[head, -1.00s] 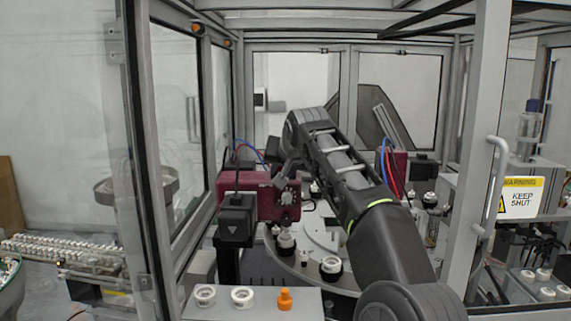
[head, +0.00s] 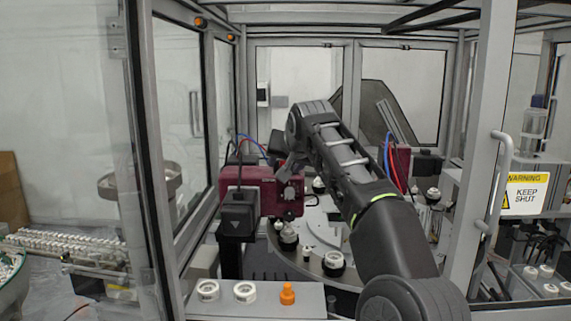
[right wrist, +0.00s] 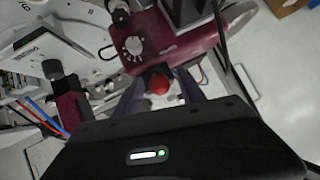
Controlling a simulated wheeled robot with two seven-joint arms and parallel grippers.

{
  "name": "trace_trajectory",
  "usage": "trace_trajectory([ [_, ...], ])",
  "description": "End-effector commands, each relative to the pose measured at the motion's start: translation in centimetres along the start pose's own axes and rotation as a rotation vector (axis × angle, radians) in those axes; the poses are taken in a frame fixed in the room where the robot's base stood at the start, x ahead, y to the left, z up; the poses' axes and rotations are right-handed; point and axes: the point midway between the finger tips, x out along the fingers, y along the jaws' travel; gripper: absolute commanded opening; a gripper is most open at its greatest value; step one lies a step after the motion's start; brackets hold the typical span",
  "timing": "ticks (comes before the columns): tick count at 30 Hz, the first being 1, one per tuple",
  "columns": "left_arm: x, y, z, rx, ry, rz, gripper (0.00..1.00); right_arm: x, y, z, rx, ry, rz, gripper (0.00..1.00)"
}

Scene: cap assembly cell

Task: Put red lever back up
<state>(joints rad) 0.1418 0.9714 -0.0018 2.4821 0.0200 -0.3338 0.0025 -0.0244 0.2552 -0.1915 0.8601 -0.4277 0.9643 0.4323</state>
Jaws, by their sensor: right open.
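The red lever shows as a round red knob (right wrist: 158,84) in the right wrist view, just below the dark red machine unit (right wrist: 165,40) with a white dial. My right gripper (right wrist: 162,88) is open, with one finger on each side of the knob. I cannot tell whether either finger touches it. In the head view my right arm reaches in from the lower right, and its hand is beside the dark red unit (head: 262,190). The lever's knob is not clearly visible there. My left gripper is not in view.
A grey ledge with two white caps and an orange piece (head: 287,293) is in front. A round table (head: 315,262) with several fittings lies behind it. Hoses (head: 390,160) hang nearby.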

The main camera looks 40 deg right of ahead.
Motion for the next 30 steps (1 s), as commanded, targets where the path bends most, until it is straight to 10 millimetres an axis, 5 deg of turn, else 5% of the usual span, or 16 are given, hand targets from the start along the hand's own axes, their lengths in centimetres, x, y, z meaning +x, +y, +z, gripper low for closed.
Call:
trace_trajectory([
  [16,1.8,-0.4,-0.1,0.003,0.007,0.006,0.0,-7.2,0.0,0.0,0.0,0.002,-0.003,0.47],
  [30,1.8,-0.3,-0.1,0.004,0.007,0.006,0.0,-7.6,0.0,0.0,0.0,0.001,0.0,0.47],
])
